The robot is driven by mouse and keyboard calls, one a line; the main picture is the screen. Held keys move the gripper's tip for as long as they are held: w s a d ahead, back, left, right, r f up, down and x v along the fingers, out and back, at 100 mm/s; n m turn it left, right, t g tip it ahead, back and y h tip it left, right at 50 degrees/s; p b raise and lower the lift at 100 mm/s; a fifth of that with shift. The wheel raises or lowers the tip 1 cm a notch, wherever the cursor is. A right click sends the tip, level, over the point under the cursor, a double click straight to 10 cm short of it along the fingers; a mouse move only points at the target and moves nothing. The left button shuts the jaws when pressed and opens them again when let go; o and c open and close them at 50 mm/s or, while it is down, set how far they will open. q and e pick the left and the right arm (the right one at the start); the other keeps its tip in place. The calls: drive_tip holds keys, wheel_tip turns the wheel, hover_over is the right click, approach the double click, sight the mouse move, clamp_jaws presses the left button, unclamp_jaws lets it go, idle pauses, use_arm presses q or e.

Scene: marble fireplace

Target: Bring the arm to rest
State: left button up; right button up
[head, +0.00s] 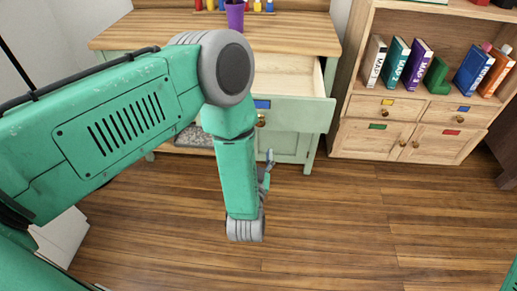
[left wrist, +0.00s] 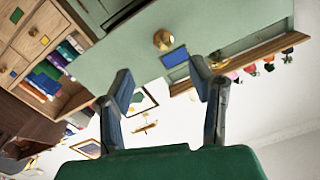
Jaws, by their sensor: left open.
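My left arm (head: 120,125) comes in from the left of the head view, green with grey joints. It bends at the large grey joint, and the forearm hangs down in front of the cabinet. My left gripper (head: 266,172) shows small beside the forearm and is partly hidden by it. In the left wrist view the left gripper (left wrist: 161,85) is open, with its two dark fingers apart and nothing between them. A green drawer front with a brass knob (left wrist: 163,40) lies beyond the fingers. My right gripper is not in view.
The green cabinet's drawer (head: 310,113) stands open, partly behind my arm. A purple cup (head: 235,15) stands on the wooden top. A wooden bookcase (head: 345,100) with several books is at the right. The wooden floor (head: 360,225) is clear in front.

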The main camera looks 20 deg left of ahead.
use_arm(q)
drive_tip(key=s+a+f+g+h+p, duration=0.1)
drive_tip(key=s+g, duration=0.4)
drive_tip(key=s, duration=0.5)
drive_tip(key=s+a+f+g+h+p, duration=0.2)
drive_tip(key=s+a+g, duration=0.2)
drive_tip(key=s, duration=0.6)
drive_tip(key=s+a+f+g+h+p, duration=0.1)
drive_tip(key=s+a+f+g+h, duration=0.1)
drive_tip(key=s+g, duration=0.5)
drive_tip(key=s+a, duration=0.1)
drive_tip(key=s, duration=0.3)
drive_tip(key=shift+a+f+g, duration=0.15)
drive_tip(key=shift+f+g, duration=0.1)
drive_tip(key=shift+g, duration=0.15)
